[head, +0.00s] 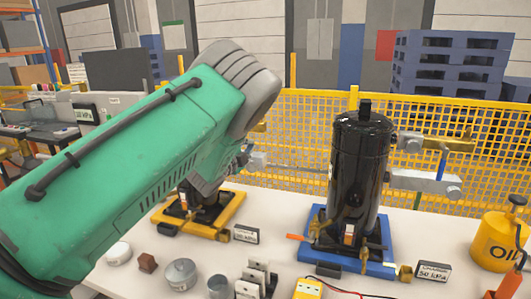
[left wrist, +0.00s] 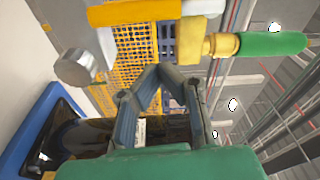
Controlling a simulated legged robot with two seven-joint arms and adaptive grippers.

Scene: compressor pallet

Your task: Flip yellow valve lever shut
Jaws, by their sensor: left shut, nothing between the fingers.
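A yellow bar (head: 447,144), which looks like the yellow valve lever, sticks out to the right from the grey upper fitting beside the tall black compressor (head: 358,165). A yellow bar (left wrist: 135,12) also crosses the top of the left wrist view, beside a pale valve body. Next to it is a brass stem with a green grip (left wrist: 270,43). My left gripper (head: 244,157) is mostly hidden behind my green forearm, left of the black compressor. In the left wrist view its fingers (left wrist: 165,75) are shut and empty, below the yellow bar and apart from it. My right gripper is not in view.
The black compressor stands on a blue base (head: 319,252). A yellow base (head: 222,222) is partly hidden behind my forearm. A yellow oil can (head: 500,240) stands at right. Small parts and a metal cup (head: 220,287) crowd the front. Yellow mesh fencing (head: 300,125) stands behind.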

